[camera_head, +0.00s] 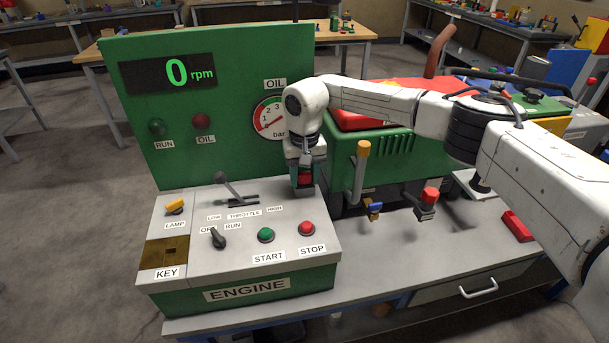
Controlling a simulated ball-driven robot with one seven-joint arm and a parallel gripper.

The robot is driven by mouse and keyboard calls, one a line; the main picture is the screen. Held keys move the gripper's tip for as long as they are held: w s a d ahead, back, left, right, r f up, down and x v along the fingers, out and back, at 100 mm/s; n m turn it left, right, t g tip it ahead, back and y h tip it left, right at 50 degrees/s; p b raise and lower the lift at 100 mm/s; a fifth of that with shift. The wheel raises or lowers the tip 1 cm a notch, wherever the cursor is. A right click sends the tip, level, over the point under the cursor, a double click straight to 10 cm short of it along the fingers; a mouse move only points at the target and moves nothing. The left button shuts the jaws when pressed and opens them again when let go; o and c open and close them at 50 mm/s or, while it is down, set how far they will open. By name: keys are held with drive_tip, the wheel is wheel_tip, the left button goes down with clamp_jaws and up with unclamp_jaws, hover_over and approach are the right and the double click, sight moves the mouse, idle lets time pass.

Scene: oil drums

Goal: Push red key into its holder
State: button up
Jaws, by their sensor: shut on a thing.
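My gripper (305,186) points down over the right end of the grey engine panel top. It is shut on the red key (305,177), of which a small red part shows between the fingers. The lower part of the key is hidden by the fingers. I cannot tell whether it touches the panel. The key holder (165,252) is a brown plate with a small dark slot, set in the front left corner of the panel above the KEY label. No key shows in it. My gripper is to the right of it and farther back.
Between gripper and holder stand the throttle lever (228,188), the black OFF/RUN switch (218,238) and the green START button (265,234). The red STOP button (307,228) is in front of my gripper. A green upright panel (215,120) rises behind, reading 0 rpm.

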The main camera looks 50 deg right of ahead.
sight(305, 174)
drive_tip(key=o, duration=1.1)
wheel_tip(305, 174, up, 11)
drive_tip(key=b, duration=0.1)
drive_tip(key=shift+f, duration=0.1)
